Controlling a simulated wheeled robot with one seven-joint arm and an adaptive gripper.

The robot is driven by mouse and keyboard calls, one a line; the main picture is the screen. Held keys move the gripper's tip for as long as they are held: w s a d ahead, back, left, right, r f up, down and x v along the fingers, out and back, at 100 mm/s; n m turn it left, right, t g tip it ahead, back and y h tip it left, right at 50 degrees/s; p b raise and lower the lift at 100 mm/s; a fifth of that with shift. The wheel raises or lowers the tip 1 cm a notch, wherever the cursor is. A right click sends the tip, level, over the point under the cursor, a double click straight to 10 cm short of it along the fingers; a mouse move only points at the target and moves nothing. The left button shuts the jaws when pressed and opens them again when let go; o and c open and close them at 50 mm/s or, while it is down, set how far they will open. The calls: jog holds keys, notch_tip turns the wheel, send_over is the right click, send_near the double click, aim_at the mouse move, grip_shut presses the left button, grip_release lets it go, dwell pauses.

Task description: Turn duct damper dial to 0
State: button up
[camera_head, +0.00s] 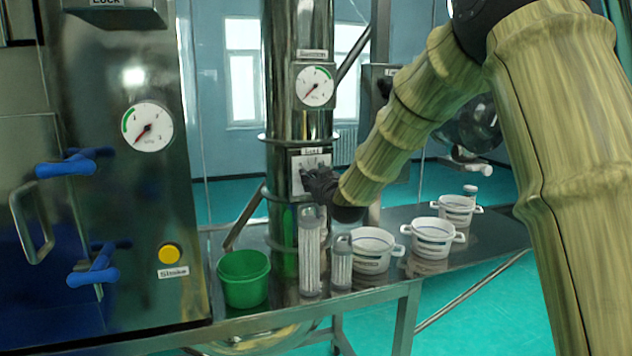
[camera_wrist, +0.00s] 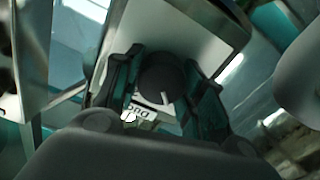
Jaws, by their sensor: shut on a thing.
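The duct damper dial is a dark round knob (camera_wrist: 160,78) with a pale pointer line, on a light plate in the wrist view. My gripper (camera_wrist: 158,95) has one finger on each side of it and is shut on it. In the wrist view the pointer line lies toward the lower edge of the knob, near partly hidden plate lettering. In the head view the dial's plate (camera_head: 299,178) is on the steel duct column, and my gripper (camera_head: 318,183) covers the knob. The scale marks are too small to read.
A round gauge (camera_head: 315,86) sits above the plate. On the steel table below stand a green bucket (camera_head: 244,280), clear cylinders (camera_head: 310,255) and white pots (camera_head: 433,238). A cabinet with blue handles (camera_head: 92,266) and a yellow button (camera_head: 169,254) stands left.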

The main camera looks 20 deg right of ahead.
jog(key=shift+f, duration=0.15)
dwell(0.3)
jog(key=o, duration=1)
jog(key=shift+s, duration=0.1)
jog(key=s, duration=1.2)
jog(key=shift+d, duration=0.25)
